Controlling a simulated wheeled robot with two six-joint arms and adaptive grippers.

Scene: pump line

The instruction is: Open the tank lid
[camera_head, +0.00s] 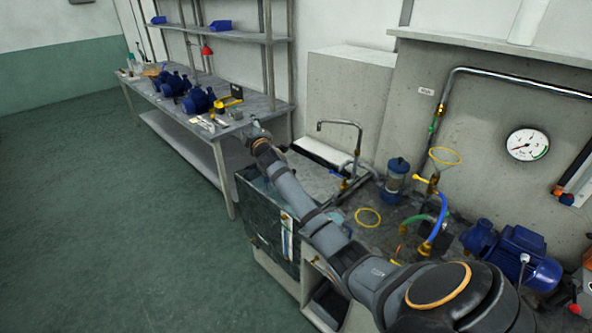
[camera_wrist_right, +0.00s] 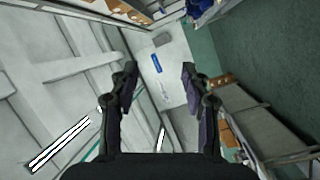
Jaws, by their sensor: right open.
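The tank (camera_head: 268,222) appears as a dark, green-grey box below the bent tap, partly behind my right arm. I cannot make out its lid clearly, nor whether it is shut. My right arm reaches from the bottom right across the tank. My right gripper (camera_head: 256,132) is beyond and above the tank, close to the near end of the workbench in this view. In the right wrist view, the right gripper (camera_wrist_right: 159,72) has its two fingers wide apart with nothing between them. My left gripper is not in view.
A workbench (camera_head: 222,134) with blue pumps stands at the back left. A bent metal tap (camera_head: 340,124), a blue-capped filter (camera_head: 397,178), hoses and a blue motor (camera_head: 515,250) stand right of the tank. A gauge (camera_head: 528,145) is on the wall. The green floor at left is clear.

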